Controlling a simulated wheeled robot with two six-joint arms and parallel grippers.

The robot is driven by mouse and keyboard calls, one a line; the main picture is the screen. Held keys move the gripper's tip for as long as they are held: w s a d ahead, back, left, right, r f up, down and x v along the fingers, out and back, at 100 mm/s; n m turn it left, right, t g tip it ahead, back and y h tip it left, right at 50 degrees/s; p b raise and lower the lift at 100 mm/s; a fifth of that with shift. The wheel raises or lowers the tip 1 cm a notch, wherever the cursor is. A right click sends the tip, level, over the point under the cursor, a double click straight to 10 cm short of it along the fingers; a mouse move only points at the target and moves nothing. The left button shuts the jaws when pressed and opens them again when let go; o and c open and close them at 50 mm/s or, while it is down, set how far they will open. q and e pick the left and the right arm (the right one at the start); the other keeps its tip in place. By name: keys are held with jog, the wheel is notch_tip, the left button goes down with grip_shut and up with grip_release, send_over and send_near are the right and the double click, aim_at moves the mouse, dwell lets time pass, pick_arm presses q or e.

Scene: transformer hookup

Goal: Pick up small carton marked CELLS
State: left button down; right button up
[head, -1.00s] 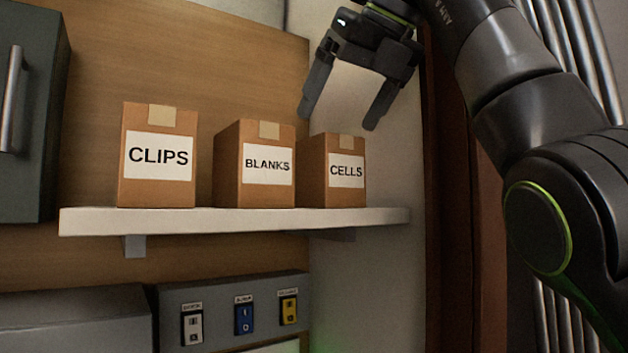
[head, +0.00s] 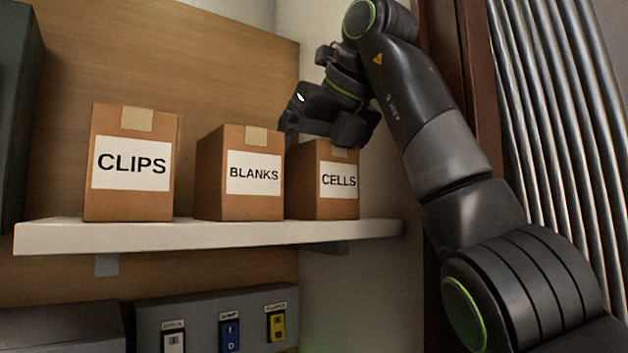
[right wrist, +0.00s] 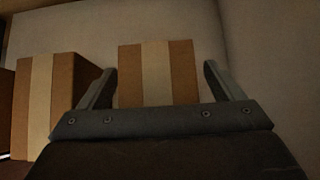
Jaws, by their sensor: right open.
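The small carton marked CELLS (head: 338,200) stands upright at the right end of the shelf. Its label faces me, and its upper part is partly covered by my right gripper in the head view. My right gripper (head: 330,138) is at the top of this carton. In the right wrist view the carton's taped top (right wrist: 157,75) shows between the two fingers of the right gripper (right wrist: 160,88), which are spread open. I cannot tell whether the fingers touch the carton. My left gripper is not in view.
The BLANKS carton (head: 238,200) stands close on the left of the CELLS carton, and the CLIPS carton (head: 130,195) is further left. All stand on the white shelf (head: 200,236). A wall lies close behind and to the right. A switch panel (head: 250,310) is below.

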jog(key=shift+s, duration=0.2)
jog(key=shift+c, duration=0.6)
jog(key=shift+w, duration=0.1)
jog(key=c, duration=1)
